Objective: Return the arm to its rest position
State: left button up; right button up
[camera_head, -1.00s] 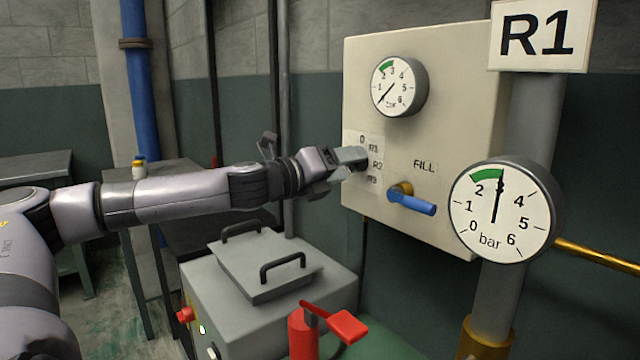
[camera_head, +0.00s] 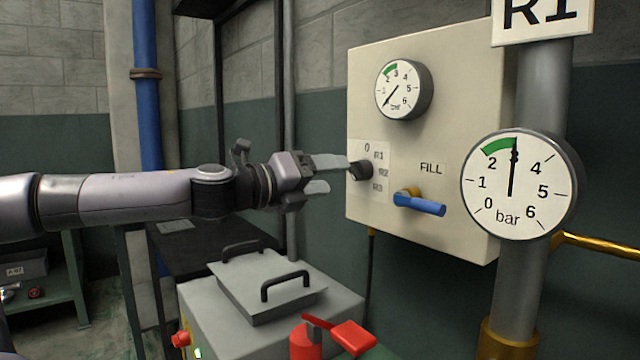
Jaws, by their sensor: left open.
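My left arm comes in from the left, and its gripper (camera_head: 334,175) is open and empty. Its fingertips are just left of the cream control panel (camera_head: 456,100), near a small dark selector knob (camera_head: 360,171) with a label 0, R1, R2, R3. The upper finger's tip lies close to the knob; I cannot tell whether they touch. My right gripper is not in view.
A blue FILL lever (camera_head: 420,205) sticks out of the panel below a small gauge (camera_head: 403,89). A large gauge (camera_head: 520,186) sits on a grey pipe at right. A grey machine (camera_head: 330,300) with a handled lid and a red valve handle (camera_head: 353,337) stand below the arm.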

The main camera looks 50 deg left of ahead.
pick_arm(q)
jog(key=shift+s, duration=0.35)
dwell(0.4)
